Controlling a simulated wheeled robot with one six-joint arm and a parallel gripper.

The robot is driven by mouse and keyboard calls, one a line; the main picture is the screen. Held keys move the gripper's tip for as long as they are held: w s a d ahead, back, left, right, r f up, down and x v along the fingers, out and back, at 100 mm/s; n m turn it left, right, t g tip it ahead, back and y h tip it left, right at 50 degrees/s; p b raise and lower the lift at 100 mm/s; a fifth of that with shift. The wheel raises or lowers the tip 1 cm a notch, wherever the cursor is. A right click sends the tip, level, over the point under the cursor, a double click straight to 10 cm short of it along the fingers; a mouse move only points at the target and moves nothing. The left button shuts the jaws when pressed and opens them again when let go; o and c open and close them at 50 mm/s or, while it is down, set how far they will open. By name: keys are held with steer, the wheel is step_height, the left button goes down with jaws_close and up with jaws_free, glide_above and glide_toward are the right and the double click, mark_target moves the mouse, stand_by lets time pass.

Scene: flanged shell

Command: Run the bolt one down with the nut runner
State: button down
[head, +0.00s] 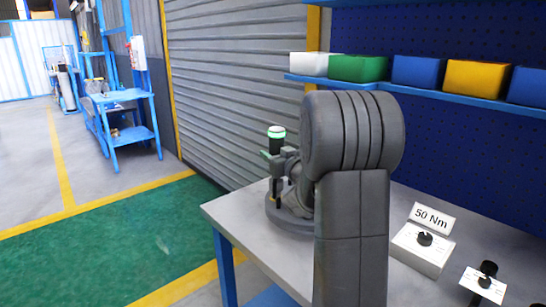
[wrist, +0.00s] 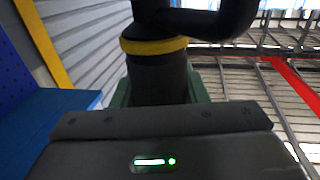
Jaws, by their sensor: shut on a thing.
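My gripper (head: 279,162) is shut on the nut runner (head: 276,137), a dark upright tool with a green and white top. The tool stands over the left part of the grey flanged shell (head: 287,222) on the bench. My arm hides the right part of the shell. Bolt one and the tool's lower end are too small to make out, so I cannot tell whether they touch. In the wrist view the dark nut runner (wrist: 158,78) with a yellow band rises behind my gripper's dark housing, which shows a small lit strip.
The grey workbench (head: 235,213) has a box (head: 422,250) with a knob and a "50 Nm" sign (head: 432,218) at right. Another knobbed device (head: 483,285) stands nearer. Coloured bins (head: 415,71) line a blue shelf behind. A blue cart (head: 125,97) stands far left; the floor between is clear.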

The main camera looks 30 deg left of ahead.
mark_target(273, 144)
steer(key=shift+d+r+p, duration=0.1)
steer(key=shift+r+p, duration=0.2)
steer(key=shift+r, duration=0.5)
steer(key=shift+r+p, duration=0.7)
steer(key=shift+r, duration=0.25)
